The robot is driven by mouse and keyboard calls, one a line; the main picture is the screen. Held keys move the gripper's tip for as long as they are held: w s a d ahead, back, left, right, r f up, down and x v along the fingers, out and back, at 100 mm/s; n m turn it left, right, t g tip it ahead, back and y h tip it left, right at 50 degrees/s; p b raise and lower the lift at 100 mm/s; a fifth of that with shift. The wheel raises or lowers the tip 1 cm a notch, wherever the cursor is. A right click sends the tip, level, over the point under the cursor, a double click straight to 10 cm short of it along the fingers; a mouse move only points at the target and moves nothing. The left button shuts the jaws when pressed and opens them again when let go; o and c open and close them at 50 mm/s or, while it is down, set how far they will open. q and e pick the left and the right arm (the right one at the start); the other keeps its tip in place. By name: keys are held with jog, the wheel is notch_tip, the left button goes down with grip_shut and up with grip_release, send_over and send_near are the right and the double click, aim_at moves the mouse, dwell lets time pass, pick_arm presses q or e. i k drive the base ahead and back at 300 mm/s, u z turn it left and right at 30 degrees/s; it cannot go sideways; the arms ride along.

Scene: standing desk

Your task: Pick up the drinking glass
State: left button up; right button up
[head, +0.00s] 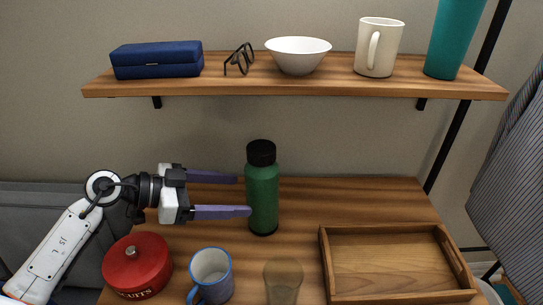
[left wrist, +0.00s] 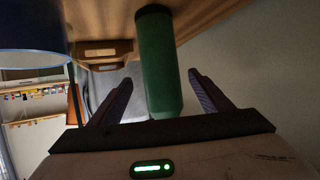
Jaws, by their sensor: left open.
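The drinking glass (head: 283,280) is a see-through, brownish tumbler at the front of the desk, cut off by the bottom edge of the head view. I cannot make it out in the left wrist view. My left gripper (head: 244,196) is open and empty, its fingers pointing right at a green bottle (head: 262,195) with a black cap. It is well behind and left of the glass. In the left wrist view the bottle (left wrist: 160,70) shows between the open fingers (left wrist: 160,78); I cannot tell whether they touch it. My right gripper is out of view.
A blue mug (head: 211,275) stands just left of the glass, and a red biscuit tin (head: 138,265) further left. A wooden tray (head: 325,265) lies to the right. A shelf (head: 220,88) above holds a blue case, glasses, a bowl, a white mug and a teal vessel.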

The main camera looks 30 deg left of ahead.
aim_at(283, 275)
jog(key=k, duration=1)
